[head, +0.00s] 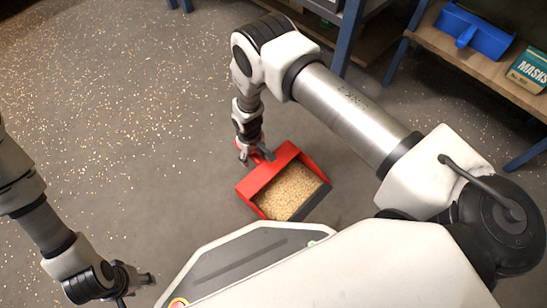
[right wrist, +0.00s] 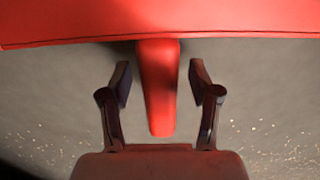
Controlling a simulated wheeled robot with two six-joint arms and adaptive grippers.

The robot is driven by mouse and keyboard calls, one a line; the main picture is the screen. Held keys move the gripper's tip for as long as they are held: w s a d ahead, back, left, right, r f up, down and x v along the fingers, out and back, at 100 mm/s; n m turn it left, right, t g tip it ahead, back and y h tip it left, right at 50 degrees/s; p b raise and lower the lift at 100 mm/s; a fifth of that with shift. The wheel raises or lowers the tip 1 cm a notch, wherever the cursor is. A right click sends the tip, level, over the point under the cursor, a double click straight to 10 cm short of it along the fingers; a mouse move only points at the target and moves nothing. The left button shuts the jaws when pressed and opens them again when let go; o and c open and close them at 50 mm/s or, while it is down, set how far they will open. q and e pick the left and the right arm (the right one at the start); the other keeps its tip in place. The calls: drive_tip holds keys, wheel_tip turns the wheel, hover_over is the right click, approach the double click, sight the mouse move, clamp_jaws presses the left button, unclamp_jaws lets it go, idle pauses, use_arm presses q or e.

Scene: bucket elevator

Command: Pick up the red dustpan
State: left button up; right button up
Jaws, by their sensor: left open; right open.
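The red dustpan (head: 307,159) lies on the floor in front of my base, filled with tan grain-like bits. Its red handle (right wrist: 158,95) points toward my right gripper. My right gripper (right wrist: 160,80) is open, with one finger on each side of the handle and a visible gap on both sides. In the head view my right gripper (head: 256,155) is at the dustpan's back edge, and its fingers partly hide the handle. My left gripper (head: 145,279) is empty and open at the lower left, well apart from the dustpan.
Small pale bits (head: 130,90) are scattered over the grey floor at the left. A workbench shelf (head: 480,66) at the upper right holds a blue dustpan-like scoop (head: 474,30) and a masks box (head: 529,70). Blue table legs stand along the top. The floor around the red dustpan is clear.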

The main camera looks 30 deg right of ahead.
drive_tip(key=shift+r, duration=0.15)
clamp_jaws()
